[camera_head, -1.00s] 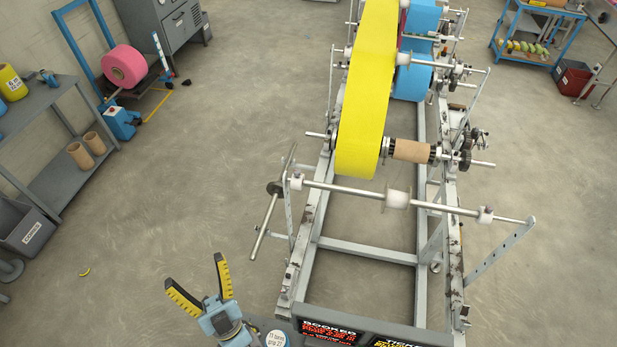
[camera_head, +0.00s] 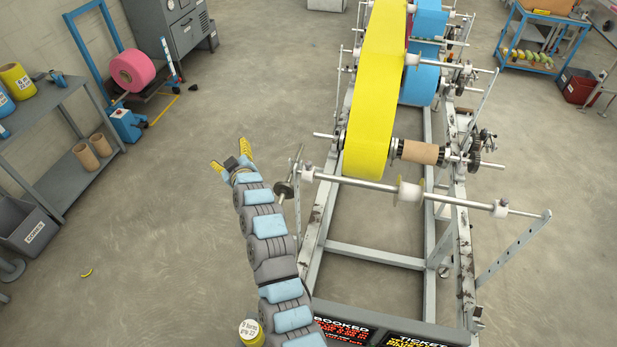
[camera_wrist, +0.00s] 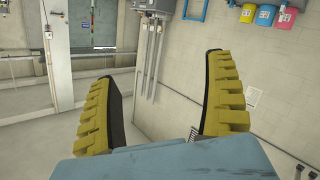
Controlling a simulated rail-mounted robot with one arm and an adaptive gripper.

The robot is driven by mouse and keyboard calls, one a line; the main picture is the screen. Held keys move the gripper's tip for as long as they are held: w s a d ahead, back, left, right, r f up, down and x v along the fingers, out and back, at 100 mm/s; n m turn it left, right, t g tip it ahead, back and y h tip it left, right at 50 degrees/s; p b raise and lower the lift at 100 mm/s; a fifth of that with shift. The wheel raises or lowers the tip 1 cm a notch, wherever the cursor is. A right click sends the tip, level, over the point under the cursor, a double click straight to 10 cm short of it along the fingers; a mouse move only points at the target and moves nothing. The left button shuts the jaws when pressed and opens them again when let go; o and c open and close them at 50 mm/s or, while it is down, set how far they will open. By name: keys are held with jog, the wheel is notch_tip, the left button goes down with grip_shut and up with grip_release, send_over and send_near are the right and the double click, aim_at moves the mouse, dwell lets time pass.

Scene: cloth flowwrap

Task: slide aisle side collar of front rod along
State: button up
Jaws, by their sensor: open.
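The front rod (camera_head: 455,200) is a thin steel bar across the near end of the frame in the head view. A white collar (camera_head: 307,174) sits near its left end and another white collar (camera_head: 500,208) near its right end. I cannot tell which is the aisle side one. In the wrist view my gripper (camera_wrist: 160,78) shows two spread yellow fingers, with no collar or rod in sight.
A dark handwheel (camera_head: 284,190) at the rod's left end is close to my arm. The yellow web (camera_head: 375,100) and a cardboard core (camera_head: 420,152) lie behind the rod. Open floor (camera_head: 170,230) is to the left, with a grey shelf (camera_head: 60,180) beyond.

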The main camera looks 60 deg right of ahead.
jog(key=s+d+n+g+y, duration=0.1)
jog(key=s+d+g, duration=0.15)
jog(key=d, duration=0.25)
jog(key=r+n+g+y+b, duration=0.1)
jog(key=n+g+y+b, duration=0.2)
jog(key=y, duration=0.1)
send_over(311, 171)
jog(key=w+a, duration=0.2)
jog(key=w, duration=0.2)
jog(key=s+r+n+g+y+b, duration=0.1)
jog(key=s+r+n+g+y, duration=0.1)
jog(key=s, duration=0.8)
jog(key=shift+x, duration=8.5)
jog(key=shift+s+a+f, duration=0.1)
jog(key=shift+s+a, duration=0.05)
